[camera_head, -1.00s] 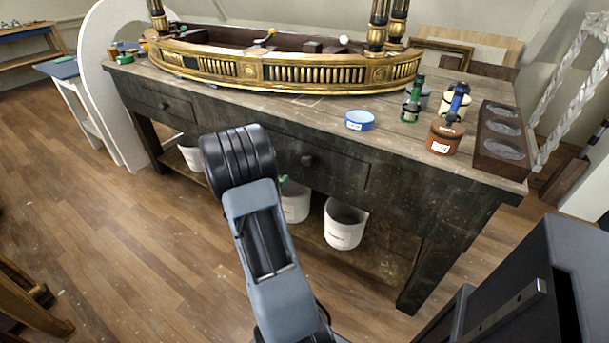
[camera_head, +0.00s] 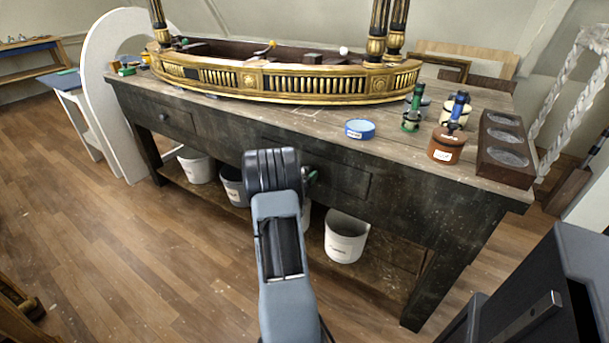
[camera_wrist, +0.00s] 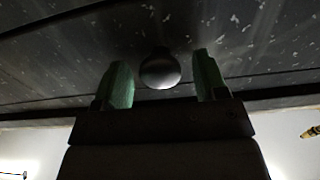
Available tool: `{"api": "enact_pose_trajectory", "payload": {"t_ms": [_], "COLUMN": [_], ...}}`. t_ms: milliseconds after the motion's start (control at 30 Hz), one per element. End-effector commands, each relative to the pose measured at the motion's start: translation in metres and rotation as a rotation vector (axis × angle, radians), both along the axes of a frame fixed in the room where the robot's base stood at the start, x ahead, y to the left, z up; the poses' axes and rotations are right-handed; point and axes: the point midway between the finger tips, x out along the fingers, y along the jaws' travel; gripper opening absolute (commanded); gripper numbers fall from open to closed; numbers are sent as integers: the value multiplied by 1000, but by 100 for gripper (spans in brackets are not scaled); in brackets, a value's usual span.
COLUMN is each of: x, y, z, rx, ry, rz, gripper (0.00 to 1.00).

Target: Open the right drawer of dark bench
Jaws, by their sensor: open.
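The dark bench (camera_head: 420,205) stands across the head view with two drawers in its front. The right drawer (camera_head: 345,180) looks shut, and my arm covers part of it. Its round dark knob (camera_wrist: 160,70) shows in the wrist view, between and just beyond the two green fingertips. My gripper (camera_wrist: 163,85) is open, with a finger on each side of the knob and a gap to both. In the head view my gripper is mostly hidden behind my wrist; a bit of green (camera_head: 311,176) shows at the drawer front. The left drawer (camera_head: 165,115) looks shut.
A gilt curved piece (camera_head: 290,82) stands on the bench top. A blue tape roll (camera_head: 360,129), a brown jar (camera_head: 446,146) and a dark tray with round hollows (camera_head: 505,170) are at the right. White buckets (camera_head: 345,240) stand on the lower shelf.

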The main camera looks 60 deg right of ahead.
Motion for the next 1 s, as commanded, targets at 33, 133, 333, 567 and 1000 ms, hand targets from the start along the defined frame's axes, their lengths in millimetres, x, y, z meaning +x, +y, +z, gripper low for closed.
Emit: {"api": "enact_pose_trajectory", "payload": {"t_ms": [33, 133, 333, 567, 1000], "x": [0, 0, 0, 0, 0], "y": [-4, -9, -12, -11, -11], "z": [-1, -1, 0, 0, 0], "rx": [1, 0, 0, 0, 0], "ry": [0, 1, 1, 1, 0], "rz": [0, 0, 1, 1, 1], "gripper": [66, 66, 66, 59, 17]}}
